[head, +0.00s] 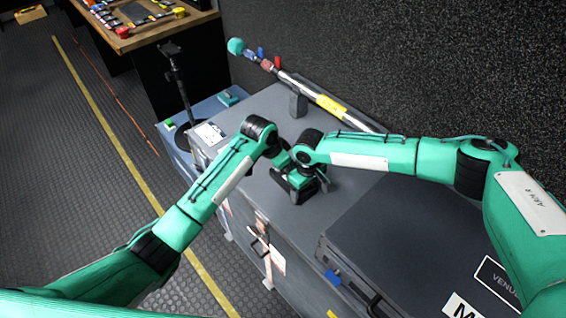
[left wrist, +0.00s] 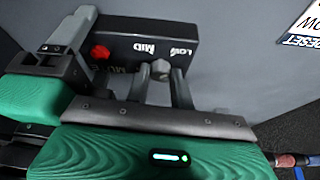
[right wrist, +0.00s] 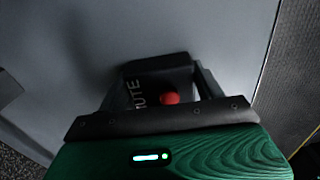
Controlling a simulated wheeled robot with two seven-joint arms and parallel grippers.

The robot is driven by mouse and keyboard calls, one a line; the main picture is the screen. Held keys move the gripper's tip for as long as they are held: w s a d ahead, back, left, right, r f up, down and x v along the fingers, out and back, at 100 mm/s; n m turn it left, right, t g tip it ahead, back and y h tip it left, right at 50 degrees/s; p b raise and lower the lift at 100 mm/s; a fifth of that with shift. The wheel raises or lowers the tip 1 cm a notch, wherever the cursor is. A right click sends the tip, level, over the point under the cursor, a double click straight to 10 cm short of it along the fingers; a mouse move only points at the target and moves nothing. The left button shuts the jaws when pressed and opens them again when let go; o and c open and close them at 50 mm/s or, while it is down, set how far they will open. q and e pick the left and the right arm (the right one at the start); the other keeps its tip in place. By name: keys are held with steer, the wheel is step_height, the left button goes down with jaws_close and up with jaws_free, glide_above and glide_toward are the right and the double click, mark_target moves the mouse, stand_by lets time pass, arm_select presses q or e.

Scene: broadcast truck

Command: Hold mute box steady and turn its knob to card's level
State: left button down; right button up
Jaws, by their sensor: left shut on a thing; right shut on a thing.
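The mute box (left wrist: 125,45) is black, with LOW and MID printed in white, a red button (left wrist: 100,52) and a grey knob (left wrist: 160,68). My left gripper (left wrist: 160,85) is shut on the knob, one finger on each side. My right gripper (right wrist: 165,85) is shut around the body of the box, with MUTE and the red button between its fingers. In the head view both grippers meet over the box on the grey case, and they mostly hide it. The card (left wrist: 302,25) is cut off at the left wrist view's edge; its level and the knob's pointer are not readable.
A boom pole (head: 315,93) with a teal tip lies along the wall. A darker case (head: 400,235) stands at the right. A workbench (head: 135,35) with small items is at the upper left.

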arm_select(q)
steer(key=shift+n, duration=0.5)
steer(key=c, duration=1.2)
jaws_free()
steer(key=shift+r, duration=0.1)
steer(key=v, duration=1.1)
steer(key=shift+s+r, duration=0.3)
steer(key=shift+r, duration=0.05)
arm_select(e)
steer(key=o, duration=1.2)
